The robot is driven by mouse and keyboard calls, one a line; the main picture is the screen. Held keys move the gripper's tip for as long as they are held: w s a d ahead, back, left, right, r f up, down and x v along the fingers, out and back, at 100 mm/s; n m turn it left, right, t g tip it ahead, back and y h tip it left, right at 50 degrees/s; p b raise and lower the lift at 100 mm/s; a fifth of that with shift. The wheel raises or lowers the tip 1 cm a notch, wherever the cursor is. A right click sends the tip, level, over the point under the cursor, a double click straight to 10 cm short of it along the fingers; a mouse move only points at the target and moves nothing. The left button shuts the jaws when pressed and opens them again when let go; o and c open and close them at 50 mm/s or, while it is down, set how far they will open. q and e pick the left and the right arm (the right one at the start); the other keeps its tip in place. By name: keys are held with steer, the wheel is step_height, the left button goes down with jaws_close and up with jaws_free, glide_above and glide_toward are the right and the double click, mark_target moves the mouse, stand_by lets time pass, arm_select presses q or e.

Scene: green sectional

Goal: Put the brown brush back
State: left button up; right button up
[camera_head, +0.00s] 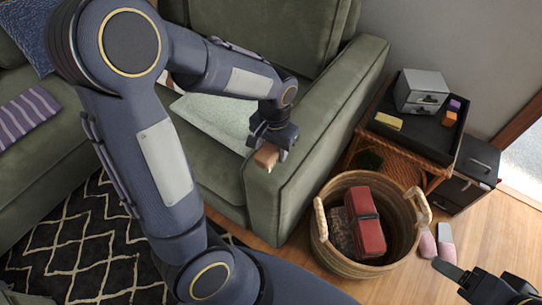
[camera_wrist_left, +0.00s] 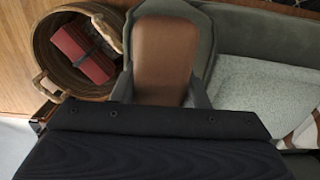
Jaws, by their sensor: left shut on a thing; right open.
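The brown brush (camera_head: 267,156) is held by my left gripper (camera_head: 272,146) over the front end of the green sofa arm. In the left wrist view the brush (camera_wrist_left: 164,58) shows as a smooth brown block between the two fingers of the left gripper (camera_wrist_left: 160,95). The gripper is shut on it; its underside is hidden. My right gripper (camera_head: 488,284) is at the lower right of the head view, open and empty, above the wood floor.
A woven basket (camera_head: 328,256) with a red bundle (camera_head: 366,222) stands right of the sofa arm (camera_head: 318,130). Behind it, a wicker side table holds a black tray (camera_head: 428,140) with a grey drawer box (camera_head: 421,90), a yellow item (camera_head: 388,121) and an orange block (camera_head: 449,118). Pink slippers (camera_head: 427,243) lie beside the basket.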

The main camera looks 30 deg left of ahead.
mark_target(272, 148)
arm_select(q)
steer(key=f, duration=0.1)
steer(key=w+a+f, duration=0.1)
steer(key=f, duration=0.1)
steer(key=shift+w+a, duration=0.35)
steer(key=shift+w, duration=0.05)
steer(key=shift+w+a+f+b, duration=0.1)
steer(key=shift+f+b, duration=0.25)
steer(key=shift+f, duration=0.55)
steer(key=shift+w+a+f+b, duration=0.1)
steer(key=shift+f+b, duration=0.2)
steer(key=shift+f, duration=0.55)
steer(key=shift+f, duration=0.1)
steer(key=shift+f, duration=0.15)
steer(key=o, duration=1.1)
